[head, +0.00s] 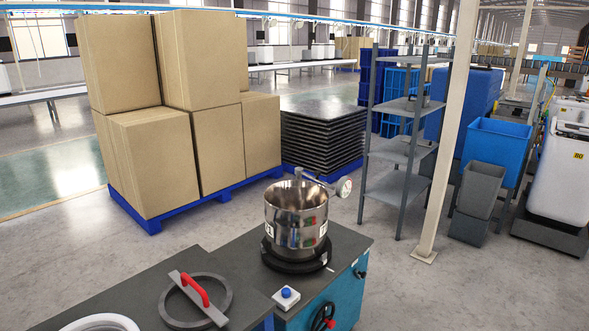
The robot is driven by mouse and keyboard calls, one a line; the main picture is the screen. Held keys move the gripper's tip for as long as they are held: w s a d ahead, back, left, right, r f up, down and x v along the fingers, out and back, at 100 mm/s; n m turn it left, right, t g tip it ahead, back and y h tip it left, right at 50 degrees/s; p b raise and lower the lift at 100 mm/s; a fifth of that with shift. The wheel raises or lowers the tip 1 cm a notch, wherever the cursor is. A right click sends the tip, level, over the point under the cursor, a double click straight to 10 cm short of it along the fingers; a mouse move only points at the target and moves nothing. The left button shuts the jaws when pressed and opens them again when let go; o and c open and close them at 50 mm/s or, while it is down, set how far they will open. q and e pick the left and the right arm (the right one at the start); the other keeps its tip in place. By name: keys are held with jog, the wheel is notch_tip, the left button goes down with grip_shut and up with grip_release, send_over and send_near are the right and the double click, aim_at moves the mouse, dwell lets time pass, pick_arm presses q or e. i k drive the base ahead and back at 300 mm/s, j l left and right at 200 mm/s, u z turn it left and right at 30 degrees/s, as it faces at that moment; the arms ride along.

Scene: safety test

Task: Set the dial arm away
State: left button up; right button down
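In the head view a shiny metal pot (296,217) stands on a black round base (297,258) on the dark-topped bench. A thin metal dial arm (318,179) sits at the pot's back rim and points right. It ends in a round white dial (344,187) that hangs just outside the rim, to the upper right. The inside bottom of the pot is hidden. Neither of my grippers is in view.
A white box with a blue button (287,297) is in front of the pot. A dark ring (195,300) and a red-handled metal tool (195,290) lie to the left. Cartons (215,140) on a blue pallet, grey shelves (402,150) and a cream post (448,130) stand behind.

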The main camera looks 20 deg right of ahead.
aim_at(344, 187)
jog(key=i+l+u, duration=0.35)
jog(key=i+l, duration=0.45)
jog(key=l, duration=0.1)
